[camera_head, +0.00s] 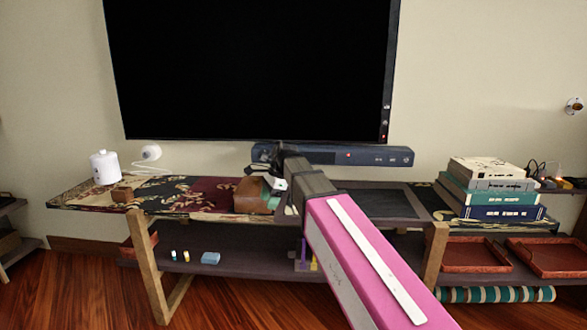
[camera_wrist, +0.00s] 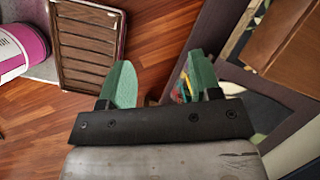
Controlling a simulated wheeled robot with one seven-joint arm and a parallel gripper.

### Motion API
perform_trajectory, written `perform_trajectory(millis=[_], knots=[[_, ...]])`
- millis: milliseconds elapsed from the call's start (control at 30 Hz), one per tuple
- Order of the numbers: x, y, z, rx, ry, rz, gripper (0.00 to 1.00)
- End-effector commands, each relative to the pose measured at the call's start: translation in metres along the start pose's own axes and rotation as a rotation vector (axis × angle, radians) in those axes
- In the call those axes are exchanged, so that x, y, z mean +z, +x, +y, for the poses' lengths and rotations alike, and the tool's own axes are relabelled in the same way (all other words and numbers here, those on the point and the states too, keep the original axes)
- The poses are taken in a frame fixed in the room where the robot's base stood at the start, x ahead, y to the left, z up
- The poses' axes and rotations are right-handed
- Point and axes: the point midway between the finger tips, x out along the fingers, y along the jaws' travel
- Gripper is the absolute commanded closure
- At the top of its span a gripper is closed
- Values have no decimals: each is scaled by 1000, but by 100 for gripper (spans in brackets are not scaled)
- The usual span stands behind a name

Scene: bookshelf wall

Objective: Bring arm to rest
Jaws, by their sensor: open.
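My gripper (camera_wrist: 158,80) shows in the wrist view with its two green fingers spread apart. Wood floor shows between the fingers, and nothing is held. A small red and yellow patch shows by the right finger, too small to name. In the head view my pink and black arm reaches from the bottom right over the shelf unit, its end near a brown box (camera_head: 248,195). The fingers cannot be told clearly there.
The low shelf unit (camera_head: 390,202) spans the view under a black television (camera_head: 250,60) and a soundbar (camera_head: 380,156). A book stack (camera_head: 490,190) stands right; a white canister (camera_head: 103,167) stands left. Red trays (camera_head: 475,256) and a light-blue block (camera_head: 210,258) lie on the lower shelf.

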Motion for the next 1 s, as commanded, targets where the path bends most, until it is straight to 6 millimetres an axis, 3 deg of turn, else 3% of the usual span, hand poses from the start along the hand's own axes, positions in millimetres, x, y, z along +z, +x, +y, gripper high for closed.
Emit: perform_trajectory(millis=[167,367,700,1000], knots=[[-36,25,20,-1,-92,34,42],[-97,66,58,10,-270,98,42],[-203,138,154,98,-675,214,42],[-261,179,235,215,-1003,263,42]])
